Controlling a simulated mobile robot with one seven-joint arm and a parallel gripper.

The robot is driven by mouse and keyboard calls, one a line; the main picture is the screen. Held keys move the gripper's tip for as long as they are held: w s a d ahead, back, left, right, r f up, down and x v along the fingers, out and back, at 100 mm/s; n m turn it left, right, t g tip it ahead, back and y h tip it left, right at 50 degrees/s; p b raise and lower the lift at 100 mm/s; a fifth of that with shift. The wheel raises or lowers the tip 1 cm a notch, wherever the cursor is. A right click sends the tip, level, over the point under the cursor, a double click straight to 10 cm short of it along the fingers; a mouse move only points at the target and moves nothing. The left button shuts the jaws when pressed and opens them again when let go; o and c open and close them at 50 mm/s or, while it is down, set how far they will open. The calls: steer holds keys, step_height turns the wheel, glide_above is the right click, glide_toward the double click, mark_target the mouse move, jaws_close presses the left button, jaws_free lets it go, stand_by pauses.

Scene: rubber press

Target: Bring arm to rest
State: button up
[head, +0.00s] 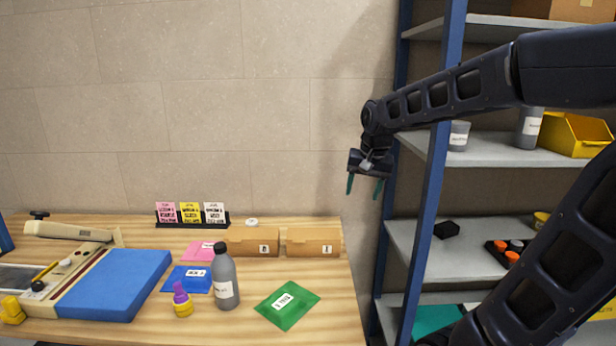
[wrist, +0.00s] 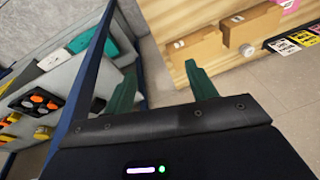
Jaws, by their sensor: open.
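In the wrist view the open fingers (wrist: 160,90) show over the gap between the shelf and the bench. My arm reaches in from the right side of the head view, across the shelf unit.
A wooden workbench (head: 345,290) holds a grey bottle (head: 225,280), a green packet (head: 287,305), cardboard bins (head: 313,243) and a press with a blue pad (head: 115,285). A blue-framed shelf unit (head: 430,200) with stocked shelves stands right, close to my gripper.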

steer(key=s+d+f+n+t+h, duration=0.1)
steer(key=s+d+f, duration=0.2)
steer(key=s+d, duration=0.9)
steer(key=shift+s+d+n+t, duration=0.25)
steer(key=shift+d+n+t, duration=0.15)
steer(key=shift+d, duration=0.2)
